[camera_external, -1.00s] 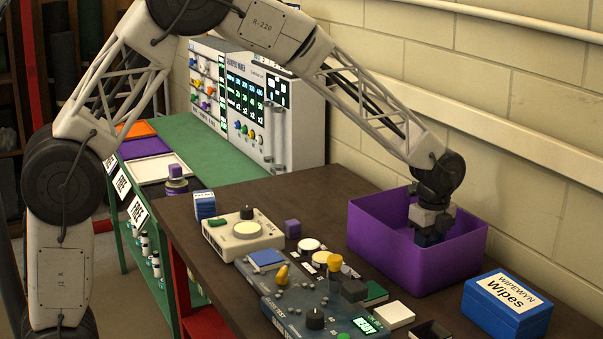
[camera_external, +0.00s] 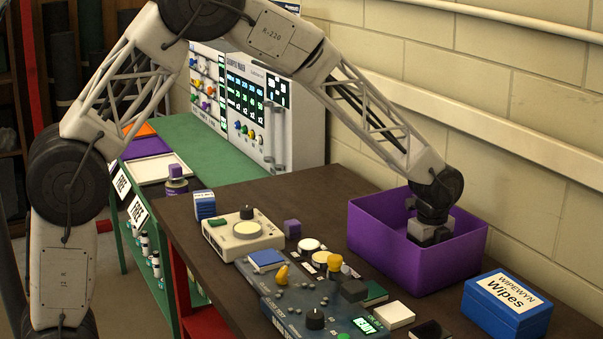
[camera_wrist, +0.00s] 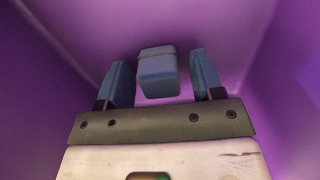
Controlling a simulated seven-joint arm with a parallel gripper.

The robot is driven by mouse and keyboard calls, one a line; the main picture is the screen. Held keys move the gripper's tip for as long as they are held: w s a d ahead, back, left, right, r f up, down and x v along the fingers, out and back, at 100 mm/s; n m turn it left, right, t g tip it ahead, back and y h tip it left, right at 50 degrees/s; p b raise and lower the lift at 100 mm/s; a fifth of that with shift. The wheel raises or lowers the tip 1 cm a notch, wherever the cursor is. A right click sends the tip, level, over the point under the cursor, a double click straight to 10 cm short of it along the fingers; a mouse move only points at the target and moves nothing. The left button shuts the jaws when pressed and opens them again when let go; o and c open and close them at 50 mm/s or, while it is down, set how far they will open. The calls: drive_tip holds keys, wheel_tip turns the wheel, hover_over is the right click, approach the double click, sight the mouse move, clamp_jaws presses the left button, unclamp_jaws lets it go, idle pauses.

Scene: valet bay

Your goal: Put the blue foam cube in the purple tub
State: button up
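The purple tub (camera_external: 408,262) stands on the dark bench by the wall. My gripper (camera_external: 430,238) reaches down inside it, and its fingers are hidden behind the tub's front wall in the external view. In the wrist view, purple walls surround my gripper (camera_wrist: 160,76). The blue foam cube (camera_wrist: 157,76) lies between the two blue fingers, with a visible gap on each side, so the gripper is open. The cube is inside the tub; its exact contact with the tub floor is hard to tell. It is hidden in the external view.
A blue wipes box (camera_external: 507,306) stands right of the tub. A blue control panel (camera_external: 315,300) and a cream device (camera_external: 243,237) with a dial fill the bench in front.

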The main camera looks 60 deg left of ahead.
drive_tip(key=shift+r, duration=0.1)
wheel_tip(320, 180, up, 12)
idle(1.0)
idle(0.4)
drive_tip(key=s+a+r+n, duration=0.1)
drive_tip(key=s+r+n, duration=0.25)
drive_tip(key=s, duration=0.45)
drive_tip(key=s+a+r+n+t, duration=0.1)
drive_tip(key=s+r+n, duration=0.25)
drive_tip(key=s, duration=0.55)
drive_tip(key=s+a+r+n, duration=0.2)
drive_tip(key=s+r, duration=0.2)
drive_tip(key=s, duration=0.4)
drive_tip(key=s+a+f+n+t, duration=0.1)
drive_tip(key=s+n, duration=0.7)
drive_tip(key=s, duration=1.6)
drive_tip(key=shift+s+a+f+n+t, duration=0.2)
drive_tip(key=shift+s+f+n+t, duration=0.15)
drive_tip(key=shift+f, duration=0.55)
